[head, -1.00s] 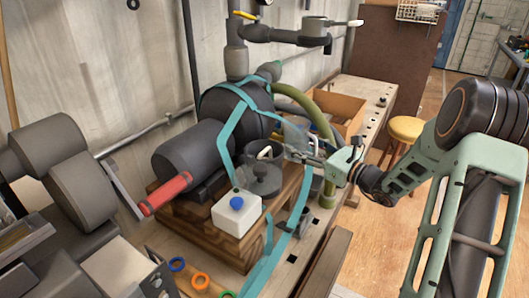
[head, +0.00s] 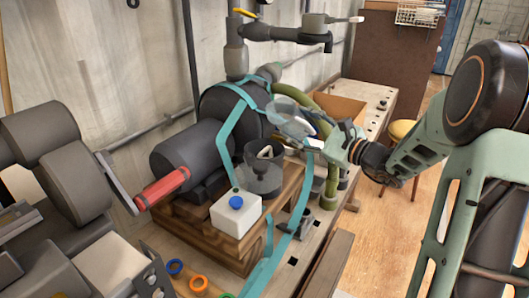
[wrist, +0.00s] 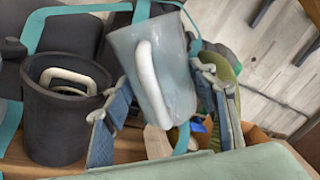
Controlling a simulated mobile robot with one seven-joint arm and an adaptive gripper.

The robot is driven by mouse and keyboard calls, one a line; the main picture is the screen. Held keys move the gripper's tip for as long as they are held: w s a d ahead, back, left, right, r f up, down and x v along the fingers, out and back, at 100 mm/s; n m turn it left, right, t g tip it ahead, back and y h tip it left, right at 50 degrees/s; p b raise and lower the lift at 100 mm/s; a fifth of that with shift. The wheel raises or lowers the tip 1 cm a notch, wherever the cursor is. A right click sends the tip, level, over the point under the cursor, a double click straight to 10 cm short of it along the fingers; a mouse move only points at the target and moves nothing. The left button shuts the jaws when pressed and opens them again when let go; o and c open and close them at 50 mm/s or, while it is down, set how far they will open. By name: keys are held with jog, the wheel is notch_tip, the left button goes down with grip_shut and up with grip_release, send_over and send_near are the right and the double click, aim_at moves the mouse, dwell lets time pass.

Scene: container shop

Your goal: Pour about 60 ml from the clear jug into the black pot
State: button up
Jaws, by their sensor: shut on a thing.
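The clear jug (head: 283,107) is up in the air, above and a little right of the black pot. In the wrist view the jug (wrist: 165,85) looks pale blue and see-through, with a whitish handle, and leans. My gripper (head: 307,138) is shut on the jug; the fingers show on both sides of its lower part in the wrist view. The black pot (head: 263,181) stands upright on the wooden block. In the wrist view the pot (wrist: 62,125) is left of the jug, apart from it, with a pale loop at its mouth. I see no stream, and the liquid level is unclear.
A white box with a blue cap (head: 237,214) stands just in front of the pot on the wooden block (head: 215,240). A dark machine (head: 190,155) with teal straps is behind and left. A green hose (head: 333,165) runs close by on the right. A stool (head: 402,130) stands beyond the bench.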

jog(key=shift+f+n, duration=0.2)
jog(key=shift+n, duration=0.2)
jog(key=shift+r+n, duration=0.6)
jog(key=shift+r, duration=0.1)
notch_tip(320, 180, down, 2)
jog(key=n+b, duration=0.2)
jog(key=b, duration=0.1)
jog(key=shift+r, duration=0.3)
jog(key=shift+r+n, duration=0.15)
jog(key=shift+n, duration=0.25)
jog(key=shift+a+r+n, duration=0.1)
jog(key=shift+r+n, duration=0.2)
jog(key=shift+n, duration=0.2)
jog(key=shift+s+f+b, duration=0.1)
jog(key=shift+b, duration=0.25)
jog(key=shift+s+a+r+n+b, duration=0.3)
jog(key=shift+a+r+n+b, duration=0.25)
jog(key=shift+b, duration=0.4)
jog(key=shift+s+n+b, duration=0.2)
jog(key=shift+n+b, duration=0.15)
jog(key=shift+b, duration=0.2)
